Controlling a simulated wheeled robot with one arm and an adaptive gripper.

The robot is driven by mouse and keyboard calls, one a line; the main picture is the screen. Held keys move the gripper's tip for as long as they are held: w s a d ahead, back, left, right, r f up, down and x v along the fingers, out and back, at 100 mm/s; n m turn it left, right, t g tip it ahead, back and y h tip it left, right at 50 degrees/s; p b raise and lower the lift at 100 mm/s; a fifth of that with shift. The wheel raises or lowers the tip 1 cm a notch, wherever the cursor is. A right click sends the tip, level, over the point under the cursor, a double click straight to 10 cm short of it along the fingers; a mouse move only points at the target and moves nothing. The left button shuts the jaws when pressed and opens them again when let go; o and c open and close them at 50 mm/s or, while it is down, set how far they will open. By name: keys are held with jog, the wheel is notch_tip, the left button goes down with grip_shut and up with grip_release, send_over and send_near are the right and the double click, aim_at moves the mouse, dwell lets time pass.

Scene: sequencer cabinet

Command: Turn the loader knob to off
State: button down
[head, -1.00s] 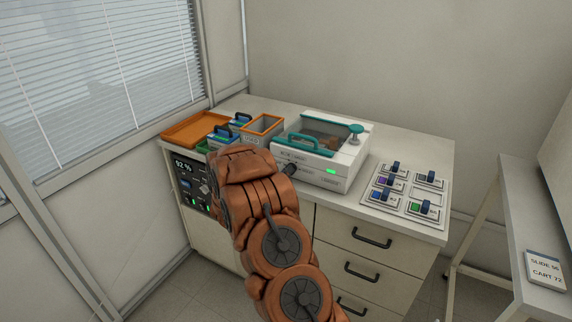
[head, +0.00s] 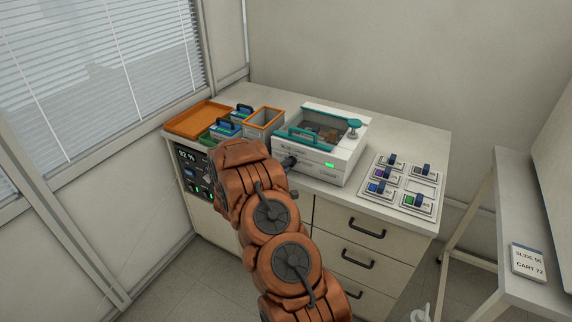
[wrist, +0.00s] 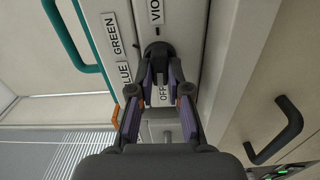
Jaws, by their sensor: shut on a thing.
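The loader is a white box (head: 345,160) with a teal-trimmed lid on the counter in the head view. Its dark knob (head: 288,163) sticks out of the left part of its front face. In the wrist view the black knob (wrist: 158,50) lies between the fingertips of my gripper (wrist: 159,66), which is shut on it. Labels reading GREEN, BLUE, OFF and a partly hidden VIO surround the knob. OFF (wrist: 164,92) shows between my fingers. Which label the knob points at cannot be told. In the head view my arm hides most of the gripper.
A teal handle (wrist: 75,40) and a black drawer handle (wrist: 275,135) flank my gripper in the wrist view. Orange tray (head: 200,120) and open bin (head: 264,122) stand left of the loader. A switch-like module board (head: 404,187) lies right. A side table (head: 540,290) stands far right.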

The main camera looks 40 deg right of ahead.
jog(key=shift+n, duration=0.4)
jog(key=c, duration=1.1)
grip_release()
jog(key=shift+a, duration=0.1)
jog(key=v, duration=1.1)
jog(key=shift+s+a, duration=0.15)
jog(key=shift+a, duration=0.25)
